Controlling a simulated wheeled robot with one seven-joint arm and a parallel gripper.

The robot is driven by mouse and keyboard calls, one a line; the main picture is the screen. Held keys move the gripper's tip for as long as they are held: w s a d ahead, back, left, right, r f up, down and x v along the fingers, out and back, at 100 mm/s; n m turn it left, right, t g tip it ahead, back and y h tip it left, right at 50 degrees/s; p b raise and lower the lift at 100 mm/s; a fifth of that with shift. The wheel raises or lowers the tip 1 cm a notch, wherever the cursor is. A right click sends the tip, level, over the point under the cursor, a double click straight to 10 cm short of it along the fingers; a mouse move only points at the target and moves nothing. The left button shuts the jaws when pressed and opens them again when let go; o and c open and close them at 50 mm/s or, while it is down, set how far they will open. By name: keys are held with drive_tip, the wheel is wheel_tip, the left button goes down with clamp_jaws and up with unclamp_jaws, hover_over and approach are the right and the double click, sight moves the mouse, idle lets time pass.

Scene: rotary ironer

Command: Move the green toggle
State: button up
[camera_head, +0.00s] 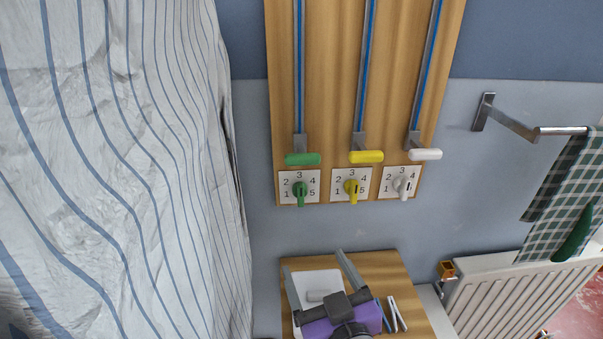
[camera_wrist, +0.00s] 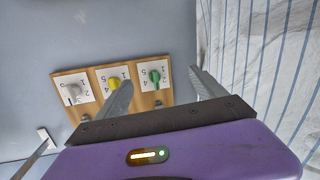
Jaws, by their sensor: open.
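On the wooden panel (camera_head: 285,100), a green bar handle (camera_head: 302,158) sits at the lower end of the leftmost blue-striped rail. Below it is a green rotary knob (camera_head: 300,190) on a white plate numbered 1 to 5. Its grip hangs downward, and I cannot tell which number it marks. The green knob also shows in the wrist view (camera_wrist: 154,76), between the finger outlines. My gripper (camera_head: 313,260) is open and empty, below the panel in the head view. The fingers look apart from the knob. The wrist view (camera_wrist: 160,80) shows both fingers and the purple body. The green bar handle is not visible there.
Yellow (camera_head: 352,188) and white (camera_head: 402,183) knobs, with matching bar handles above, stand to the right. Striped cloth (camera_head: 120,150) fills the left. A wooden surface (camera_head: 400,268) lies behind my gripper. A towel rail (camera_head: 520,127) and radiator (camera_head: 500,305) are at right.

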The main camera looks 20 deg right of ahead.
sight(301, 148)
drive_tip(key=w+r+m+h, duration=0.1)
drive_tip(key=w+r, duration=0.1)
drive_tip(key=r, duration=0.3)
drive_tip(key=w+r+m+h, duration=0.1)
drive_tip(key=w+r, duration=0.2)
drive_tip(key=r, duration=0.2)
drive_tip(key=w+d+r+m+h, duration=0.1)
drive_tip(key=w+r, duration=0.2)
drive_tip(key=r, duration=0.2)
drive_tip(key=shift+r+m+t+h+p, duration=0.1)
drive_tip(key=shift+m+t+h+p, duration=0.2)
drive_tip(key=shift+h+p, duration=0.1)
drive_tip(key=p+x, duration=0.1)
drive_tip(key=x, duration=0.6)
drive_tip(key=shift+w, duration=0.25)
clamp_jaws()
